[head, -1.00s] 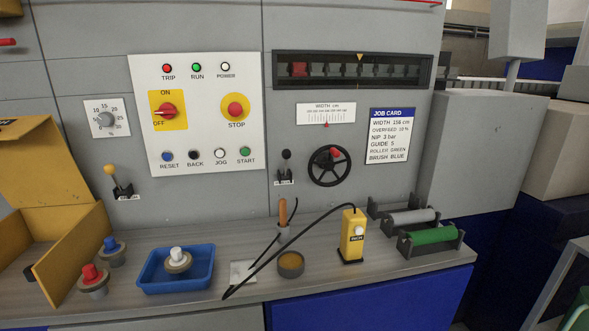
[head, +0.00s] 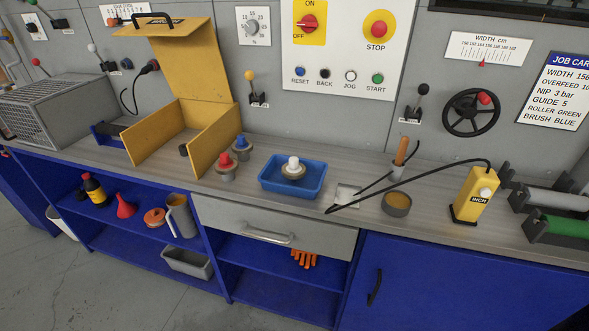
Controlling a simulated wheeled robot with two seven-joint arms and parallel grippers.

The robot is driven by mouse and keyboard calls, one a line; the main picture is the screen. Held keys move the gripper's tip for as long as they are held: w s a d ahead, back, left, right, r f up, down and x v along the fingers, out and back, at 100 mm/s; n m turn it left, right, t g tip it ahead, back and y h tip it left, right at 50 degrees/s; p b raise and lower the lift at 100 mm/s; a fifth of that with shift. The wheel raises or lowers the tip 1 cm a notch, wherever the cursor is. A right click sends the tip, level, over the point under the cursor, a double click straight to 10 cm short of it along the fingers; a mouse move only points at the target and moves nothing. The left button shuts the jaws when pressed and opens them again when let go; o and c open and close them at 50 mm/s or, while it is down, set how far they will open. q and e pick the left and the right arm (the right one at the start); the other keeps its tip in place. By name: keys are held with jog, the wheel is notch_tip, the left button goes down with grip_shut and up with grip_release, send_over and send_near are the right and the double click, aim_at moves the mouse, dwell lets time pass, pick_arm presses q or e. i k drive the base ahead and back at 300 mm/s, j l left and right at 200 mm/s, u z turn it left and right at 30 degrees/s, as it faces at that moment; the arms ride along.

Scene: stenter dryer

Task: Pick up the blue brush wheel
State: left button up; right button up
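The blue brush wheel (head: 242,146) stands on the grey worktop, with a blue hub above a tan and grey brush ring. It is just behind and to the right of the red brush wheel (head: 226,165), which partly overlaps its lower edge. A white brush wheel (head: 293,170) sits in a blue tray (head: 275,189) to the right. Neither of my grippers shows in the head view.
An open yellow box (head: 160,141) stands left of the wheels, its lid raised. A yellow INCH pendant (head: 473,194) with a black cable and a round tin (head: 397,204) are to the right. A drawer (head: 275,229) and open shelves lie below the worktop.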

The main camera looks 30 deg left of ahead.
aim_at(242, 146)
jog(key=u, duration=1.4)
